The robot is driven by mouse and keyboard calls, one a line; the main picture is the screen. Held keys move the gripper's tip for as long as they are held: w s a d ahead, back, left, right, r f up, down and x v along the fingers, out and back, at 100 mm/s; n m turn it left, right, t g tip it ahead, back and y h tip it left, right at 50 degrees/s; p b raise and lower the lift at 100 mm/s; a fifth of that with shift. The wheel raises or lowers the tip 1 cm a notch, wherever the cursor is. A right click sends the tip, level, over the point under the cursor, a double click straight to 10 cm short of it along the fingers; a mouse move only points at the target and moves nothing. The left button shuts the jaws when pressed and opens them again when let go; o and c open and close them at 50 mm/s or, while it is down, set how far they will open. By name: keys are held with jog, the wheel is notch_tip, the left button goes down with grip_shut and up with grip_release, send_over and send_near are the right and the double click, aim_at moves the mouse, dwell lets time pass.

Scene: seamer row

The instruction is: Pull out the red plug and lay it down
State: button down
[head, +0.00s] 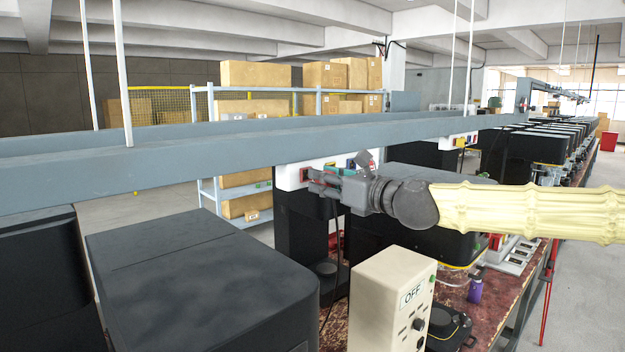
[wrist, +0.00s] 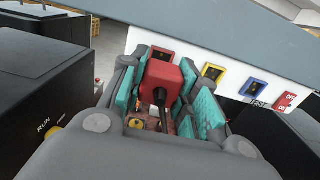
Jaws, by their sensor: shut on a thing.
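The red plug (wrist: 165,80) is between the teal pads of my gripper (wrist: 165,92) in the wrist view, with a black cable hanging from it. My gripper is shut on it. Just behind it, a red-framed socket (wrist: 160,53) shows on a white panel (wrist: 235,85). I cannot tell whether the plug's front is still inside the socket. In the head view my gripper (head: 322,184) is at the white panel (head: 285,178) under the grey beam; the plug is mostly hidden there by the fingers.
A yellow socket (wrist: 213,72), a blue socket (wrist: 257,88) and a red switch (wrist: 287,100) sit right of the plug. The grey beam (head: 180,160) runs above. Black machines (head: 200,275) and a cream OFF box (head: 392,300) stand below. A reddish bench top (head: 490,300) is partly bare.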

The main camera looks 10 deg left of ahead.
jog(key=shift+v, duration=1.1)
jog(key=shift+d, duration=0.1)
jog(key=shift+s+d+f+n+g+b, duration=1.3)
jog(key=shift+f+b, duration=4.15)
jog(key=shift+f, duration=6.3)
jog(key=shift+s+d+f+n+g+b, duration=0.75)
jog(key=shift+d+f+g+b, duration=0.9)
jog(key=shift+f+b, duration=6.95)
jog(key=shift+s+d+f+n+g+b, duration=0.85)
jog(key=shift+s+d+f+g+b, duration=1)
jog(key=shift+f, duration=13.1)
jog(key=shift+w+a+t+b, duration=0.25)
jog(key=shift+w+t+b, duration=0.2)
jog(key=shift+w, duration=0.2)
jog(key=c, duration=1)
grip_release()
